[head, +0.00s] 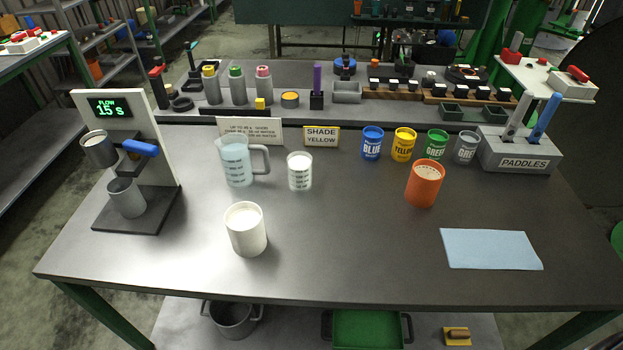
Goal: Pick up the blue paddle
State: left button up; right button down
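The blue paddle (545,118) stands tilted in the grey block labelled PADDLES (515,158) at the right back of the table, its upper part sticking out. A grey paddle (519,115) stands in the same block just to its left. The lower ends of both paddles are hidden inside the block. Neither of my grippers shows in the head view.
An orange cup (425,184) and blue, yellow, green and grey cans, such as the grey can (465,148), stand left of the block. A light blue cloth (490,249) lies in front. A white cup (245,229) stands front left; the table's front middle is clear.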

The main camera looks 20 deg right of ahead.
aim_at(556, 99)
jog(key=z, duration=1.8)
